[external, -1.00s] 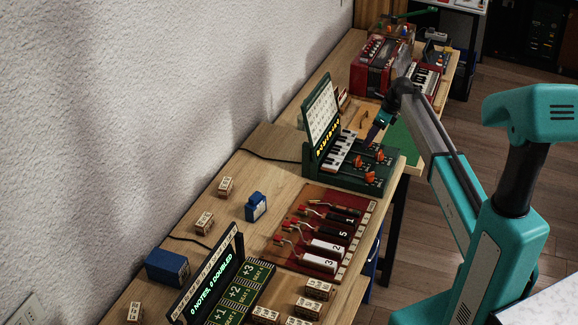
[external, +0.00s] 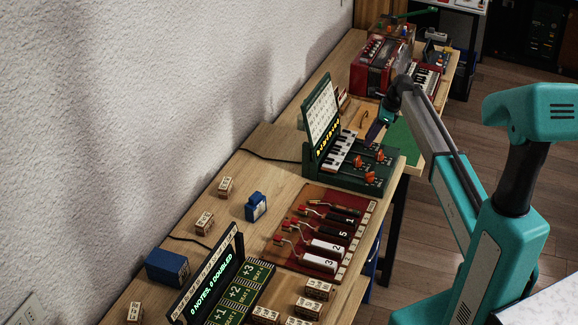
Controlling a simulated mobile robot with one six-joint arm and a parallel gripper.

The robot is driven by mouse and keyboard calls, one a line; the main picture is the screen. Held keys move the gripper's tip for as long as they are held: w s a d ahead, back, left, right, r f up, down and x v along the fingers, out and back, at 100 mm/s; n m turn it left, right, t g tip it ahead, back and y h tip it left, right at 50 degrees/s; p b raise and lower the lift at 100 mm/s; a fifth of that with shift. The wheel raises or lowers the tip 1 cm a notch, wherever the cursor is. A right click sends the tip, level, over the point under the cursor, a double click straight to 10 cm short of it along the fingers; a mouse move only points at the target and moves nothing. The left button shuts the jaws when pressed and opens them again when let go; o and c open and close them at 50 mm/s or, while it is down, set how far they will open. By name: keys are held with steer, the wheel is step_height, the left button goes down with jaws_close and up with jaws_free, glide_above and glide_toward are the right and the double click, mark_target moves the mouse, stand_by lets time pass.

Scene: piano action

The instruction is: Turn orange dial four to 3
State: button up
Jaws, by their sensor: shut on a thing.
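The green console (external: 345,180) stands on the wooden bench, with a small keyboard (external: 341,150) and orange dials on its right part. One orange dial (external: 357,160) is at the left, another (external: 378,156) at the right and another (external: 368,176) nearer the front. Their numbers and settings are too small to read. My gripper (external: 371,138) reaches down at the console's far right edge. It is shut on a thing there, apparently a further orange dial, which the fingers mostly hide.
A raised panel (external: 321,112) stands at the console's back left. A red board with levers (external: 320,230) lies in front, and a red box (external: 378,68) stands farther back. Small blocks (external: 225,186) and a blue box (external: 167,267) sit on the bench.

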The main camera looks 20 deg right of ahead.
steer(key=n+g, duration=0.1)
steer(key=n, duration=0.2)
steer(key=shift+w+y, duration=0.2)
steer(key=shift+y, duration=0.1)
steer(key=shift+n+g, duration=0.5)
steer(key=shift+n, duration=0.9)
steer(key=o, duration=1.1)
steer(key=shift+d+r, duration=0.1)
steer(key=shift+r, duration=0.05)
steer(key=p+v, duration=0.9)
steer(key=v, duration=0.4)
steer(key=shift+d+r, duration=0.1)
steer(key=shift+r, duration=0.15)
